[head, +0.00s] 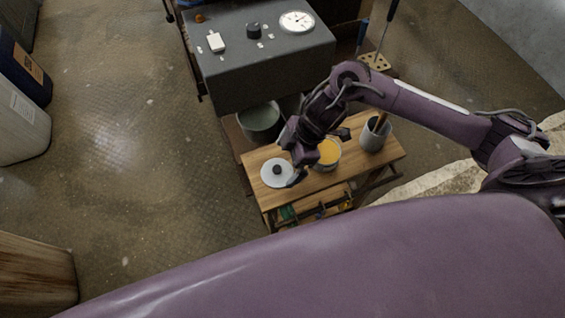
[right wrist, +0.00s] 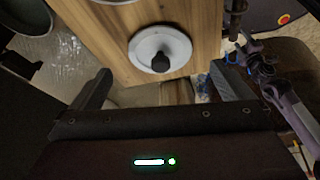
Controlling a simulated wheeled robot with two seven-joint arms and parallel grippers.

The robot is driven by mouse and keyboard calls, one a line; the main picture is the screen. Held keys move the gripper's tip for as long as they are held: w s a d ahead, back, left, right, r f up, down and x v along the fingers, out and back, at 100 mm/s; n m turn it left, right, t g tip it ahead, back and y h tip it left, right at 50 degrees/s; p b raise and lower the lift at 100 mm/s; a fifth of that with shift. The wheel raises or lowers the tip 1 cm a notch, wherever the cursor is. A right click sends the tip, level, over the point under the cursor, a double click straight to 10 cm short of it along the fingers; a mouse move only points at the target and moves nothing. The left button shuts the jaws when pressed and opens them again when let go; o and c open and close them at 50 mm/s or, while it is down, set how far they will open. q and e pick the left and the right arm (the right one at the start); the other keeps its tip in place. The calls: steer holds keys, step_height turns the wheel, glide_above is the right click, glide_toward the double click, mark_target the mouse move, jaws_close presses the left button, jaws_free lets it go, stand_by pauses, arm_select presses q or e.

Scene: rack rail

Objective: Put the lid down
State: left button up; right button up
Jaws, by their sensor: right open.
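The lid (head: 274,173) is a round pale-grey disc with a black knob. It lies flat on the left end of the small wooden table. It also shows in the right wrist view (right wrist: 144,48), knob up, near the table's end. My right gripper (head: 297,170) is over the table beside the lid. In the right wrist view its two fingers stand wide apart with nothing between them, the lid beyond them and apart from them. A pot with yellow contents (head: 328,153) stands uncovered to the right of the lid. My left gripper cannot be made out in either view.
The wooden table (head: 257,158) also bears a grey crock (head: 372,138) with a handle in it. A bucket (head: 260,122) stands behind the table, near a dark bench (head: 265,70). Tools lie on the shelf below. Open floor lies to the left.

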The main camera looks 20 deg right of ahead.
steer(key=v, duration=0.7)
steer(key=shift+r+p, duration=0.35)
steer(key=shift+p, duration=0.05)
steer(key=shift+d, duration=0.1)
